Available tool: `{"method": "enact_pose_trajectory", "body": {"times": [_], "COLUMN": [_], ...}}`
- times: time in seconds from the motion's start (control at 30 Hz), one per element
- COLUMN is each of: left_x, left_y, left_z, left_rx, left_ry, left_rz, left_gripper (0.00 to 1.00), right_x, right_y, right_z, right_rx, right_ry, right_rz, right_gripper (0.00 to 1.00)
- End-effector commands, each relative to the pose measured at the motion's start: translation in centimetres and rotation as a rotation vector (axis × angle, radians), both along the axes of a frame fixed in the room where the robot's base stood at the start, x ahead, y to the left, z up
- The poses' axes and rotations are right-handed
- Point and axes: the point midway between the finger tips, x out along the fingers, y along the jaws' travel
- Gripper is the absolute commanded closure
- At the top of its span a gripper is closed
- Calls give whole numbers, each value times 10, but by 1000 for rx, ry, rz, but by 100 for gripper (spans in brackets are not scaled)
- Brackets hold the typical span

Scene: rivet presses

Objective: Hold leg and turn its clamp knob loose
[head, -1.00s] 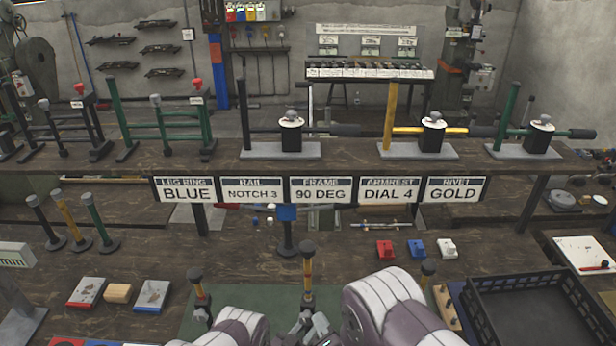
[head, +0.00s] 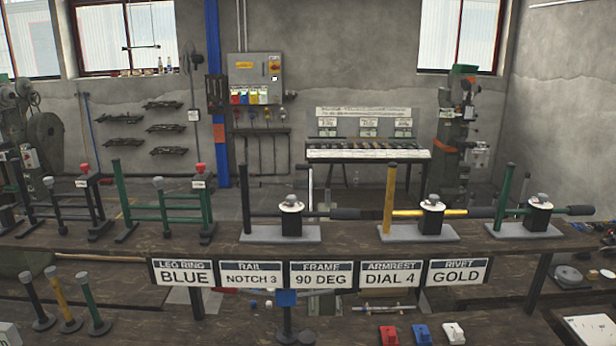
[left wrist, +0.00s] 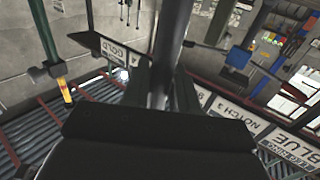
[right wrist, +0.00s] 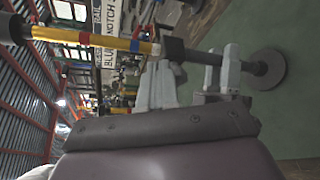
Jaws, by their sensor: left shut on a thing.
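In the left wrist view my left gripper (left wrist: 163,92) is shut on a dark upright post, the leg (left wrist: 171,42), which runs up between the two fingers. In the right wrist view a leg (right wrist: 118,43) lies across the picture, with yellow, blue and red bands, a black sleeve and a round dark base (right wrist: 266,69). My right gripper (right wrist: 198,78) has its grey fingers apart beside the lower part of this leg. I cannot make out the clamp knob, or whether a finger touches it. Neither gripper shows in the head view.
Another leg with a yellow-red band (left wrist: 64,88) stands at the left of the left wrist view. The raised shelf (head: 345,247) carries presses and a sign row reading BLUE, NOTCH 3, 90 DEG, DIAL 4, GOLD. Three posts (head: 71,305) stand at lower left. Green mat (right wrist: 300,110) lies by the leg's base.

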Motion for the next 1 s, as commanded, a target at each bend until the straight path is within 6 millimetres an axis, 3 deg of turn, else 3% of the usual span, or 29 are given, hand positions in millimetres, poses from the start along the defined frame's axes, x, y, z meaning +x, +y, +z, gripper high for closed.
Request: {"method": "enact_pose_trajectory", "body": {"times": [0.2, 0.6, 0.87, 1.0], "left_x": [0, 1, 1, 1], "left_y": [0, 0, 0, 0], "left_z": [1, 1, 1, 1], "left_rx": [-1, -2, -2, -2], "left_ry": [-2, -1, -1, -1], "left_rz": [-1, 0, 0, 0], "left_gripper": [100, 100, 100, 100], "right_x": [-4, -58, -60, -68], "right_y": [-4, 2, 2, -4], "right_z": [5, 4, 5, -17], "right_rx": [0, 0, 0, -4], "right_ry": [0, 1, 0, 5], "right_rz": [1, 0, -2, -4], "right_gripper": [100, 100, 100, 100]}}
